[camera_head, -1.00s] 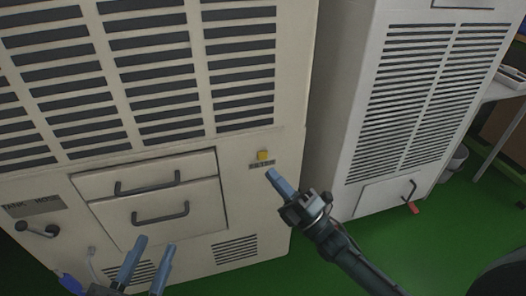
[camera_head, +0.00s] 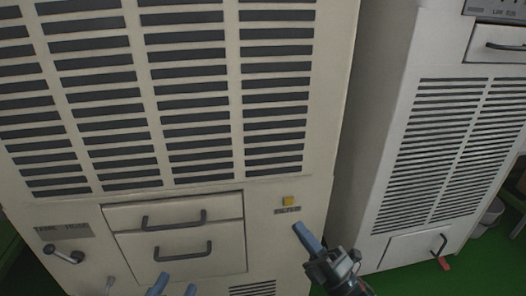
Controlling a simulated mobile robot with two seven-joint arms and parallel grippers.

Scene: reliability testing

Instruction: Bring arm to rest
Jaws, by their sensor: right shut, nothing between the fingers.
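My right gripper (camera_head: 308,238) is shut and empty, its blue fingers together in front of the beige cabinet (camera_head: 262,187), a little below the small yellow button (camera_head: 288,201) and its label. From this view I cannot tell how far the fingertips are from the cabinet face. My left gripper (camera_head: 173,288) shows only as two blue fingertips at the bottom edge. They are apart with nothing seen between them, below the drawers. The rest of both arms is mostly out of the picture.
The beige cabinet has two drawers with dark handles (camera_head: 183,251) and a dark crank handle (camera_head: 63,254) at lower left. A second pale cabinet (camera_head: 385,150) stands to the right, with a red-tipped handle (camera_head: 442,258). A bin (camera_head: 492,213) stands on the green floor at far right.

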